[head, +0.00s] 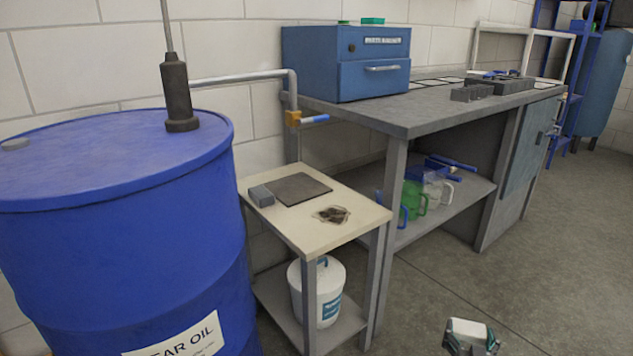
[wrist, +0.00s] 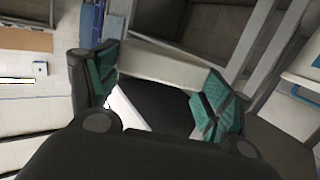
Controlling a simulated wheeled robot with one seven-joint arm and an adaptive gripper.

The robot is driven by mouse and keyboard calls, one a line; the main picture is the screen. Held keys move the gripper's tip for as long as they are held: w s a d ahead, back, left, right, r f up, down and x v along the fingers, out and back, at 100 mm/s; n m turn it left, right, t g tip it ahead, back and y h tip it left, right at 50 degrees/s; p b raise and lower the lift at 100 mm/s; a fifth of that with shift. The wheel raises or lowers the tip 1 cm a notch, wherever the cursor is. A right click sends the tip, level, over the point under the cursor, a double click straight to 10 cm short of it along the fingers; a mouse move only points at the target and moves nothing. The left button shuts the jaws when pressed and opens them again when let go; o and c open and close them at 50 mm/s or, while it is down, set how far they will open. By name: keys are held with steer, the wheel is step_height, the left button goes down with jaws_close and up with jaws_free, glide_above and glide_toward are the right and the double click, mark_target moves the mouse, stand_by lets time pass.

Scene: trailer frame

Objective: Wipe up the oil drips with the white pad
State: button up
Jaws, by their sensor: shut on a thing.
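The dark oil drips (head: 332,215) form a small brown-black patch on the pale top of a low side table (head: 318,236). My gripper (head: 470,340) is at the bottom right of the head view, over the floor and well apart from the table. It is shut on the white pad (head: 468,327), which shows as a pale block at the fingers. In the wrist view my gripper (wrist: 160,88) has green-lined fingers, with the pad (wrist: 165,67) as a pale bar between them. The drips cannot be made out in the wrist view.
A dark flat plate (head: 300,189) and a grey block (head: 261,196) lie behind the drips. A white bucket (head: 328,312) stands on the table's lower shelf. A blue oil drum (head: 110,235) is left, a grey workbench (head: 420,113) right. The floor (head: 420,275) before the table is clear.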

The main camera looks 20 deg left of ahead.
step_height(320, 180, up, 7)
steer(key=a+p, duration=0.1)
steer(key=p, duration=0.5)
steer(key=shift+s+a+r+p, duration=0.15)
steer(key=shift+s+a+p, duration=0.1)
steer(key=shift+a+p, duration=0.15)
steer(key=shift+r, duration=0.1)
